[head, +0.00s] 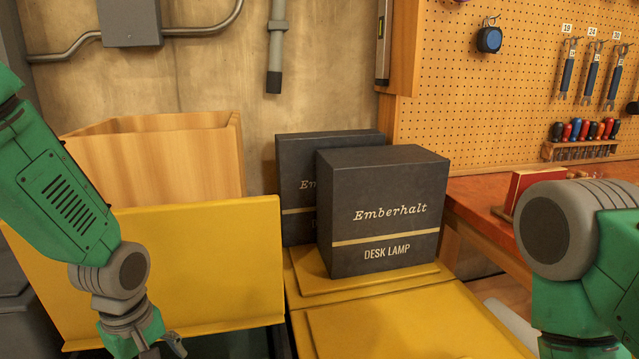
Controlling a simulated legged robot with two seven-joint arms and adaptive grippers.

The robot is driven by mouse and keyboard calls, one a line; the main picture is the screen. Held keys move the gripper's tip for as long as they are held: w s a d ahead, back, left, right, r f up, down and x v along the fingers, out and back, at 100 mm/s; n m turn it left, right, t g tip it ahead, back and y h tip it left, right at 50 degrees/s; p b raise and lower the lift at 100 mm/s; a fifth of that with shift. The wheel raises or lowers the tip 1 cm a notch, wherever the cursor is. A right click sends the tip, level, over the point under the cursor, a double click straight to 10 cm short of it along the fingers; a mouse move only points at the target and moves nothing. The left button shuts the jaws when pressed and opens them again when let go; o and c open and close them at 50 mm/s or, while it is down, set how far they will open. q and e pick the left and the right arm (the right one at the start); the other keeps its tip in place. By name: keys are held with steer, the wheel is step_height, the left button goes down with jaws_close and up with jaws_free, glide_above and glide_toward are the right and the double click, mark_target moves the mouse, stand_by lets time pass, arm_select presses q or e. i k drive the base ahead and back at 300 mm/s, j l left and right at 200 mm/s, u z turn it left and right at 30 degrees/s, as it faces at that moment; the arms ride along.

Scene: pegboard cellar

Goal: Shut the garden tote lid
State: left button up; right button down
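A yellow panel (225,262) stands raised and tilted at the left, in front of a wooden box. It looks like an open tote lid; the tote body below it is mostly out of frame. My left gripper (165,350) is at the bottom edge, in front of the panel's lower part. It is mostly cut off, so I cannot tell its opening or whether it touches the panel. My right arm enters at the right edge, and its gripper is out of view.
To the right are flat yellow lids (400,325). Two dark desk lamp boxes, a front one (375,220) and a rear one (292,180), stand there. The open-topped wooden box (165,160) is behind the raised panel. A red-topped workbench (480,205) is at right, below a pegboard.

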mark_target(217, 266)
steer(key=k, duration=0.9)
